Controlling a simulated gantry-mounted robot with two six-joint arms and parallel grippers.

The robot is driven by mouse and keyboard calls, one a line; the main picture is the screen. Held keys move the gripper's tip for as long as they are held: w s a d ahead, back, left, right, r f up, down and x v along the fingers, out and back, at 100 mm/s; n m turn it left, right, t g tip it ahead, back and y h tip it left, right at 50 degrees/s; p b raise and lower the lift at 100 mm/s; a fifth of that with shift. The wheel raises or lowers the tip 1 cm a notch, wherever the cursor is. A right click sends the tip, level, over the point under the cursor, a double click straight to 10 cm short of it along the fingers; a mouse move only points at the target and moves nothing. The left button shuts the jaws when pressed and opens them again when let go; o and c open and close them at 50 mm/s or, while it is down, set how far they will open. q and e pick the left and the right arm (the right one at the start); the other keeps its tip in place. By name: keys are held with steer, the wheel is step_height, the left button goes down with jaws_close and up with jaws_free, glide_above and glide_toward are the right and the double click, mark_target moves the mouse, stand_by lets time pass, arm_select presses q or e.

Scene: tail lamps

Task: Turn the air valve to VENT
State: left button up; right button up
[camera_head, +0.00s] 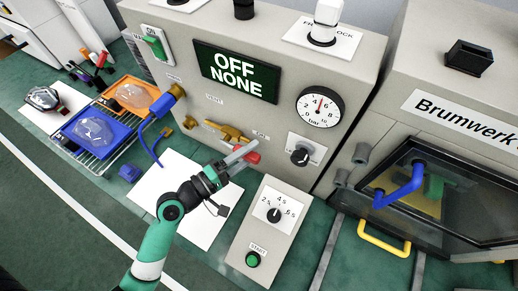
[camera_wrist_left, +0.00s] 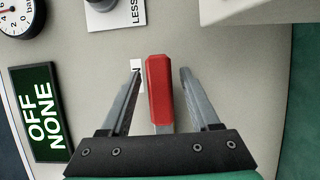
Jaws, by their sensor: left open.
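The air valve is a brass valve (camera_head: 226,132) on the front of the grey panel, with a red lever handle (camera_head: 250,156) pointing right, near the ON label (camera_head: 262,135). A VENT label (camera_head: 214,99) sits above the valve body. My left gripper (camera_head: 238,158) is at the lever. In the left wrist view the red handle (camera_wrist_left: 160,92) stands between the two open fingers, with a gap on each side. Part of a white label (camera_wrist_left: 138,70) shows behind the left finger. My right gripper is not in view.
The display (camera_head: 236,72) reads OFF NONE. A pressure gauge (camera_head: 320,107) and a black knob (camera_head: 300,155) are on the panel. A control box (camera_head: 265,232) stands on the bench to the right of my left arm. A blue tray (camera_head: 97,137) lies at the left.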

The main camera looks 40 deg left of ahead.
arm_select(q)
steer(key=shift+s, duration=0.2)
steer(key=shift+c, duration=0.4)
jaws_close()
stand_by(0.8)
